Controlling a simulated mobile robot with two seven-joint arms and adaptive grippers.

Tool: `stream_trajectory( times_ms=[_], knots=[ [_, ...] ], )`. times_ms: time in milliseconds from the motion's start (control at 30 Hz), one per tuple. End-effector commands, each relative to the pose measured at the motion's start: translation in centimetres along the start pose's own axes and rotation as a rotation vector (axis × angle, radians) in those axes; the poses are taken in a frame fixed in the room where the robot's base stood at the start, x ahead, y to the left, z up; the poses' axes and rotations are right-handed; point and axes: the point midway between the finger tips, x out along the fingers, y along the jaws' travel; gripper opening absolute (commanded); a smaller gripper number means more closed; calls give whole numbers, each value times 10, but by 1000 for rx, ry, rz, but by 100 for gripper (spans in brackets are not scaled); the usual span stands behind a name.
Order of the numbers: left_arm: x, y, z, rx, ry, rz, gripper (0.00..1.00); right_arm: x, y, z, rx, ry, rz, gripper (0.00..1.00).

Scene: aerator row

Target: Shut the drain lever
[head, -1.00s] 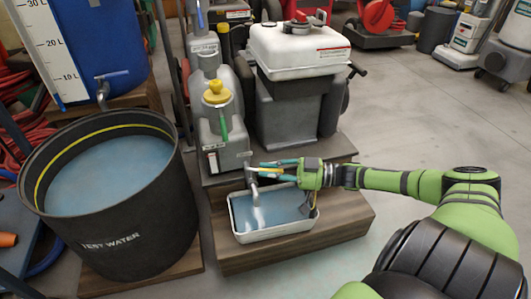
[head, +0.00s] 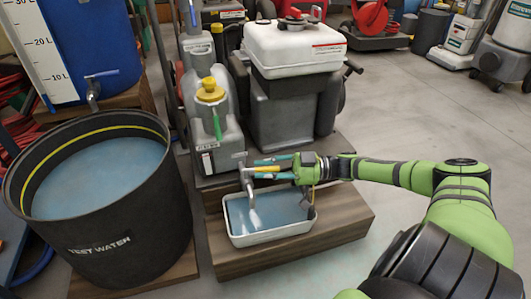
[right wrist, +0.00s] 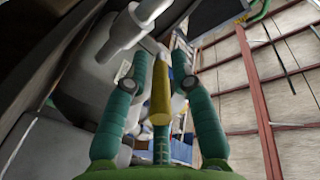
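The drain lever (head: 266,169) is a yellow handle on a grey metal tap (head: 245,181) at the front of the grey jug with a yellow cap. Water runs from the tap into a white tray (head: 234,240) below. My right gripper (head: 268,168) reaches in from the right, with one teal finger above the lever and one below it. In the right wrist view the yellow lever (right wrist: 160,92) lies lengthwise between the two open fingers (right wrist: 160,68), with narrow gaps at its sides. My left gripper is not in view.
The grey jug (head: 205,125) stands behind the tap on a wooden platform (head: 345,215). A white-topped tank (head: 295,48) stands behind my right gripper. A black tub of test water (head: 150,215) is on the left. Open floor (head: 420,110) lies to the right.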

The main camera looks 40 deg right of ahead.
Motion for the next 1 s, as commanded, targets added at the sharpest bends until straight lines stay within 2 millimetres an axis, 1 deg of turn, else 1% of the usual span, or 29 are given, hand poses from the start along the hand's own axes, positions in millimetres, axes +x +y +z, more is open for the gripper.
stream_trajectory(
  times_ms=[167, 267, 367, 533, 700, 833, 1000],
  knots=[
    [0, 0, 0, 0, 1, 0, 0, 0, 1, -1, -2, 1, 1, 25],
    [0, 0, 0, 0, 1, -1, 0, -1, 0, -5, -3, 1, 2, 25],
    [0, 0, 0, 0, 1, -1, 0, -1, -2, -17, -4, -1, 1, 25],
    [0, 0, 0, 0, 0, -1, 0, 0, -10, -52, -5, 0, -6, 25],
    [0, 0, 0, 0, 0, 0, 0, 1, -16, -77, -2, -3, -4, 25],
    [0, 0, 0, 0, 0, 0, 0, 0, -18, -90, -2, -1, -4, 25],
    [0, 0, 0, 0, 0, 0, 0, 0, -20, -98, 0, 0, -2, 25]
  ],
)
